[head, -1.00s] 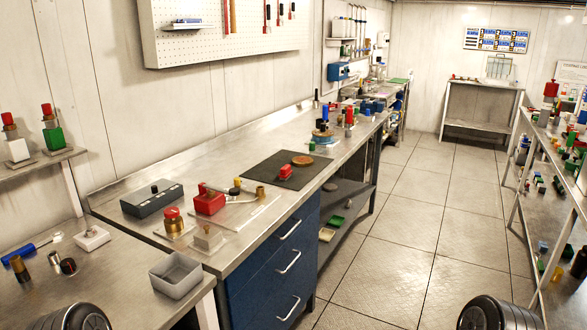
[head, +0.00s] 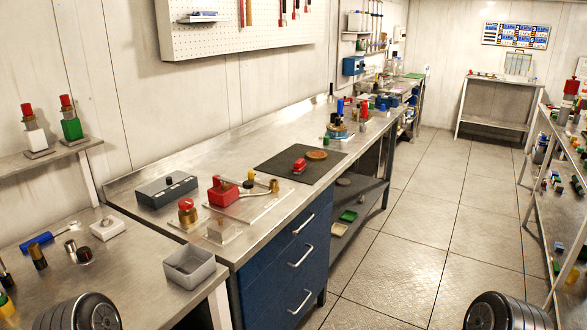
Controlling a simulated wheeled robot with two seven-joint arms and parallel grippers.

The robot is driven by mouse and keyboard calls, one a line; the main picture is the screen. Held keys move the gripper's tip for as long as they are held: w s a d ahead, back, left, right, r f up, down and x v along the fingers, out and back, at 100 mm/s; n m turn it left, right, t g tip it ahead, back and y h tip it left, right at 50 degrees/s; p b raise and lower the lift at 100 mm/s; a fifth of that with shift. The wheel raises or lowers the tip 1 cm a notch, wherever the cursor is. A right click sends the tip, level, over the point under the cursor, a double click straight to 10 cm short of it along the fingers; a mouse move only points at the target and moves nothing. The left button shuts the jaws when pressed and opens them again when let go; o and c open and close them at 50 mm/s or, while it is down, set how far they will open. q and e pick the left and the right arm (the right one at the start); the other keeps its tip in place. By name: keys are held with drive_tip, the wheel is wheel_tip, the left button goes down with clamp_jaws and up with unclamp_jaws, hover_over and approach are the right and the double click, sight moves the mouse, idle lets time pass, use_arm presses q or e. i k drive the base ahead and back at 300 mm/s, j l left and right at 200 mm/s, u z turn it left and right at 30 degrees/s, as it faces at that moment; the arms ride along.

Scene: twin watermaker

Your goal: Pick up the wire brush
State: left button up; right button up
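I cannot pick out a wire brush for certain. A blue-handled tool (head: 37,242) with a thin metal shaft and a pale end lies at the left of the near bench; it is too small to tell whether it is a brush. Red-handled and other tools (head: 282,14) hang on the pegboard, cut off by the top edge, and their kinds are unclear. Neither of my grippers is in view; only dark ribbed round parts, probably of my own arms, show at the bottom edge.
A grey open bin (head: 190,275) stands at the near bench's right edge. The long steel bench (head: 240,152) holds a red device (head: 223,191), a dark box (head: 166,190) and a black mat (head: 275,175). A shelf rack (head: 550,205) stands at right. The tiled floor (head: 430,200) between is clear.

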sight(300, 166)
drive_tip(key=i+l+u, duration=0.1)
drive_tip(key=u, duration=0.3)
drive_tip(key=l+u, duration=0.15)
drive_tip(key=u, duration=0.25)
drive_tip(key=i+l+u, duration=0.1)
drive_tip(key=u, duration=0.3)
drive_tip(key=l+u, duration=0.25)
drive_tip(key=l, duration=0.6)
drive_tip(key=l+u, duration=0.3)
drive_tip(key=l, duration=0.6)
drive_tip(key=k+l+u, duration=0.1)
drive_tip(key=l+u, duration=0.15)
drive_tip(key=l, duration=1.05)
drive_tip(key=k+l, duration=0.15)
drive_tip(key=l, duration=0.3)
